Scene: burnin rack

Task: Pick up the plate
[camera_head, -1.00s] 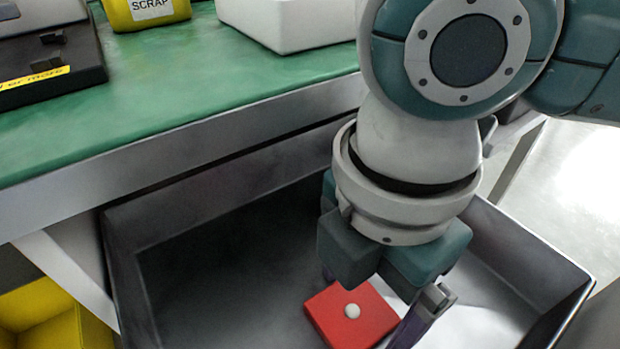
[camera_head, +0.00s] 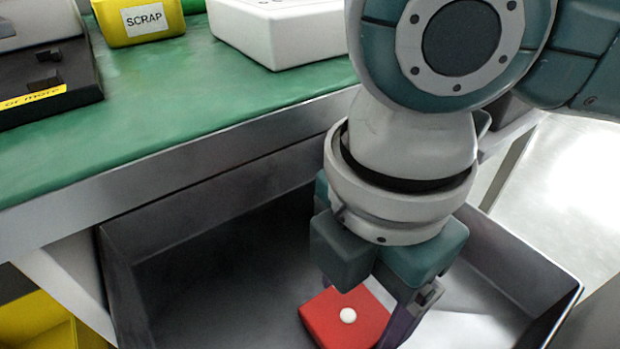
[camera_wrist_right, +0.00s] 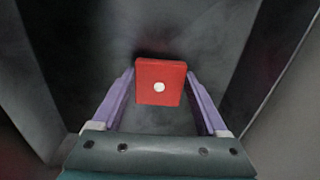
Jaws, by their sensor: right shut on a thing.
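The plate is a red square block with a white round dot on top; it shows in the head view (camera_head: 326,318) and in the right wrist view (camera_wrist_right: 148,92). It is inside a grey metal drawer (camera_head: 150,320) below the bench top. My right gripper (camera_wrist_right: 160,88) has its purple fingers on either side of the plate and is shut on it. In the head view the gripper (camera_head: 360,312) comes down from above and hides part of the plate's right side. Whether the plate touches the drawer floor I cannot tell. My left gripper is not in view.
The green bench top (camera_head: 200,125) lies above and behind the drawer. On it stand a yellow SCRAP bin (camera_head: 112,28), a white box (camera_head: 290,35) and a black device (camera_head: 50,85). A yellow bin (camera_head: 40,325) sits at lower left. The drawer walls surround my gripper.

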